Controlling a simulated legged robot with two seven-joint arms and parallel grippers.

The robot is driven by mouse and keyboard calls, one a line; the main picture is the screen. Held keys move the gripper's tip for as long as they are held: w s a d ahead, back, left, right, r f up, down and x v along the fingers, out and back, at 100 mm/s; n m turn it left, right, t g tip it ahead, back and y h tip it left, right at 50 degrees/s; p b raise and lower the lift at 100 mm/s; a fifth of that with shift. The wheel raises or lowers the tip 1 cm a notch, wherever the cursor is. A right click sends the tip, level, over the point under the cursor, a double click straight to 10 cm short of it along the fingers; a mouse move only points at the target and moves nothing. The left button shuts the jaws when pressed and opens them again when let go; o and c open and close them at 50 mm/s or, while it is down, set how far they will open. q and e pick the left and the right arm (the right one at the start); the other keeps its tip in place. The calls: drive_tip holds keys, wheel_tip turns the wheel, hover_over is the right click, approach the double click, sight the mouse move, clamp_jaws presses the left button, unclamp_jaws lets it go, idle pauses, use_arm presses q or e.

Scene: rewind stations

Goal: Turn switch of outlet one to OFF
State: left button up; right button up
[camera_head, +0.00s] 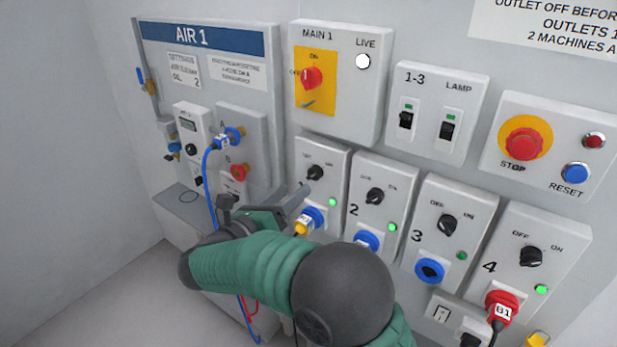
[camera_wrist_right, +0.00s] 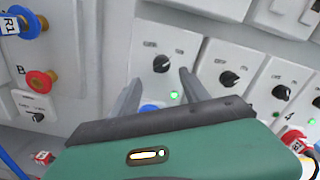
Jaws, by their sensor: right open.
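Outlet one (camera_head: 335,172) is a pale box in the lower row, with a black rotary switch (camera_head: 315,172) between its OFF and ON marks. Its green lamp (camera_head: 333,202) is lit. A plug sits in its blue socket (camera_head: 314,216), partly hidden by my arm. My right gripper (camera_head: 264,196) is open and empty, in front of and left of outlet one in the head view. In the right wrist view the switch (camera_wrist_right: 161,63) shows between the tips of the two fingers (camera_wrist_right: 159,78), beyond them; contact is not visible. My left gripper is not in view.
Outlets 2 (camera_head: 374,196), 3 (camera_head: 447,225) and 4 (camera_head: 531,257) stand closely to the right. MAIN 1 (camera_head: 345,95) is above. The AIR 1 panel (camera_head: 205,80) with a blue hose (camera_head: 207,180) is left, near my arm. A red STOP button (camera_head: 524,144) is upper right.

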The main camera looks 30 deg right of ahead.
sight(310, 177)
drive_tip(key=x, duration=0.6)
drive_tip(key=shift+d+r, duration=0.15)
drive_tip(key=shift+w+d, duration=0.2)
drive_tip(key=shift+d, duration=0.35)
drive_tip(key=shift+a, duration=0.15)
clamp_jaws()
